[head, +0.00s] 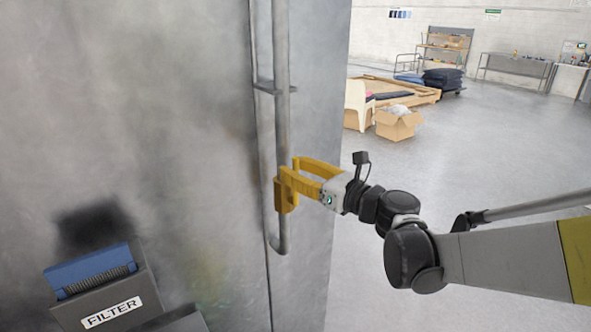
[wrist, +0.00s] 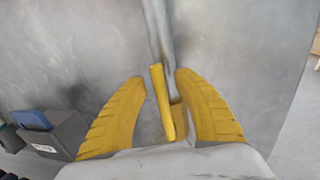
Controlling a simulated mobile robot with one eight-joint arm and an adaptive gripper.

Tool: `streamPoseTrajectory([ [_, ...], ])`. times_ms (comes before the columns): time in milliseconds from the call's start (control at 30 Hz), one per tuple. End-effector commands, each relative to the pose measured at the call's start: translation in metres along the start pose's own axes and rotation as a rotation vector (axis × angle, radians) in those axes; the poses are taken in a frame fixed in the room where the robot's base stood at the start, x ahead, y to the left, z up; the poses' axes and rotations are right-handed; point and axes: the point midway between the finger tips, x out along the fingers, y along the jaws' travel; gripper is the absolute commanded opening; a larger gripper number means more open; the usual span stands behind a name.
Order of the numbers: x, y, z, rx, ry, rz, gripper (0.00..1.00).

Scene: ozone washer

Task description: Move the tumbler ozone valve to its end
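The valve is a yellow lever (wrist: 162,102) on a thin grey vertical pipe (head: 281,120) along the metal cabinet wall. In the head view its yellow body (head: 283,196) sits low on the pipe, just above the pipe's hooked end. My gripper (wrist: 160,76) has its two yellow fingers on either side of the lever. A gap shows between the left finger and the lever. The right finger lies close to the lever's base; I cannot tell if they touch. In the head view my gripper (head: 300,170) reaches the valve from the right and partly hides it.
A grey box labelled FILTER (head: 108,297) with a blue top juts from the cabinet wall (head: 150,120) at lower left. A bracket (head: 272,88) holds the pipe higher up. The floor (head: 480,150) to the right is open; a cardboard box (head: 398,125) stands farther back.

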Motion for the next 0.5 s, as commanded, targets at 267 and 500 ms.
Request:
streamPoseTrajectory([
  [267,-0.0001,0.0,0.0001,0.0,0.0,0.0,0.16],
  [500,-0.0004,0.0001,0.0001,-0.001,0.0,0.0,0.0],
])
